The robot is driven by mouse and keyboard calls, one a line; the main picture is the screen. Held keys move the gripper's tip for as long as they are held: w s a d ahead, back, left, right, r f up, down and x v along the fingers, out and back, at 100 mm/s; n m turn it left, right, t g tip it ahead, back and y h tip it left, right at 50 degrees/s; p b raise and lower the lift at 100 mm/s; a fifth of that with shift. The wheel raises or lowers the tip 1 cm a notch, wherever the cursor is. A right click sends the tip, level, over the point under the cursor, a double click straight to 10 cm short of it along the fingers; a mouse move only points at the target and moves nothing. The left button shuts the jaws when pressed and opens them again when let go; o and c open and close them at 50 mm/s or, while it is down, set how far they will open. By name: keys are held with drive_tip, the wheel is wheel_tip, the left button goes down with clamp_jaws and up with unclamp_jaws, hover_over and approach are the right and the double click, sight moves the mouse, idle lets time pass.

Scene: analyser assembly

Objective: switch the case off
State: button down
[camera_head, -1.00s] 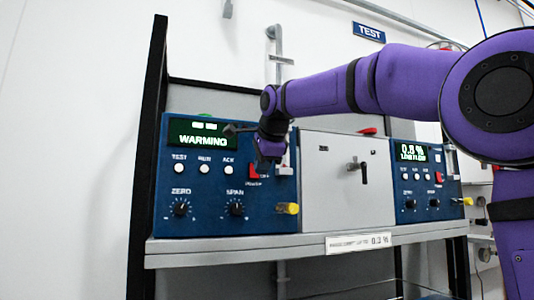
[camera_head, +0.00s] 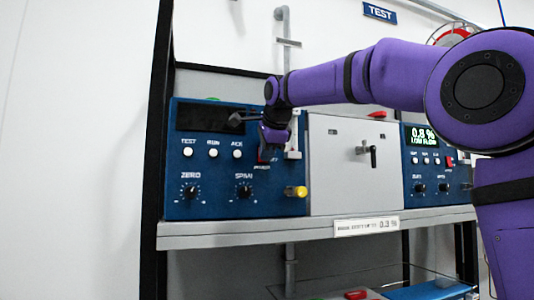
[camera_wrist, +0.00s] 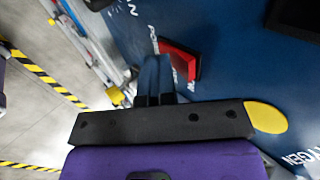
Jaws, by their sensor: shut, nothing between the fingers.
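The left blue analyser case (camera_head: 225,178) sits on the grey shelf, and its display (camera_head: 207,118) is dark. Its red power switch (camera_head: 264,155) is at the panel's right side, mostly hidden by my gripper in the head view. My gripper (camera_head: 276,137) is in front of the panel, pointing down towards the switch. In the wrist view the red switch (camera_wrist: 183,62) sits in a dark frame beside "POWER" lettering. My shut, empty fingers (camera_wrist: 154,68) are right beside its left edge. I cannot tell whether they touch it.
A grey cabinet (camera_head: 336,165) with a black handle stands right of the case. A second blue analyser (camera_head: 432,185) beyond it shows a lit "0.8 %" display. A yellow knob (camera_head: 296,192) protrudes at the case's lower right. A vertical tube (camera_head: 293,135) stands close to my gripper.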

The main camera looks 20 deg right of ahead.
drive_tip(key=shift+r, duration=0.1)
drive_tip(key=shift+r, duration=0.75)
